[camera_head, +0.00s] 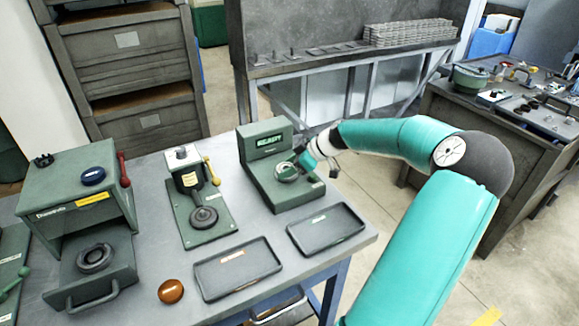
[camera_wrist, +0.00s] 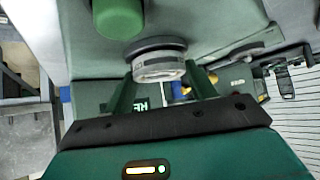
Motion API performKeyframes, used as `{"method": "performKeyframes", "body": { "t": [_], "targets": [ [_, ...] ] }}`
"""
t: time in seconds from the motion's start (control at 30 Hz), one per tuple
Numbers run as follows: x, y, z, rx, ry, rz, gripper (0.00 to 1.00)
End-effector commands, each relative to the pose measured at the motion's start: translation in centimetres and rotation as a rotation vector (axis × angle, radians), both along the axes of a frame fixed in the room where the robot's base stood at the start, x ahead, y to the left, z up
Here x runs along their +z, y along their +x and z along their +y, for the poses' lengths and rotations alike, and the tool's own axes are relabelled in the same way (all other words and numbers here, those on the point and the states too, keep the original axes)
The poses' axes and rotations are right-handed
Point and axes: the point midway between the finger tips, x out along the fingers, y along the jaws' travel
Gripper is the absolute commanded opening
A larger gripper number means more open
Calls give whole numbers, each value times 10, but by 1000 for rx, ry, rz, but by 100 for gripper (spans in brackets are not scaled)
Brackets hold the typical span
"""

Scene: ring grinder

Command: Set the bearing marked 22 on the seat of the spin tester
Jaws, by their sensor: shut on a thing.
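The spin tester (camera_head: 283,198) is a green L-shaped machine at the back right of the bench, with a lit panel (camera_head: 270,143) on its upright. My gripper (camera_head: 302,163) reaches over its base from the right. In the wrist view my gripper (camera_wrist: 163,82) is shut on a pale metal bearing (camera_wrist: 160,68), held between its two green fingers. The bearing also shows in the head view (camera_head: 286,173), over the tester's base. A dark disc (camera_wrist: 153,44) lies right against the bearing in the wrist view; I cannot tell whether they touch. The marking on the bearing is not legible.
Two dark trays, a left one (camera_head: 237,285) and a right one (camera_head: 326,245), lie in front of the tester. A green press (camera_head: 188,200) stands left of it, and a larger green machine (camera_head: 60,190) farther left. A brown disc (camera_head: 171,291) lies near the front.

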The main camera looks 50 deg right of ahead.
Motion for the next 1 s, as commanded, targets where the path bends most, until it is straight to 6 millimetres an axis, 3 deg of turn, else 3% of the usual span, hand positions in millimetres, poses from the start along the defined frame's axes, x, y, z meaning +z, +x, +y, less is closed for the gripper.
{"method": "performKeyframes", "body": {
  "t": [0.13, 0.17, 0.27, 0.67, 1.0],
  "targets": [
    [-2, 0, 0, -1, 1, -1, 26],
    [-3, 0, 0, -1, 1, 0, 60],
    [-2, 0, 0, -1, 1, 0, 78],
    [4, -4, -3, -3, -1, -1, 78],
    [49, -47, -25, -5, -3, 1, 78]
  ]
}}
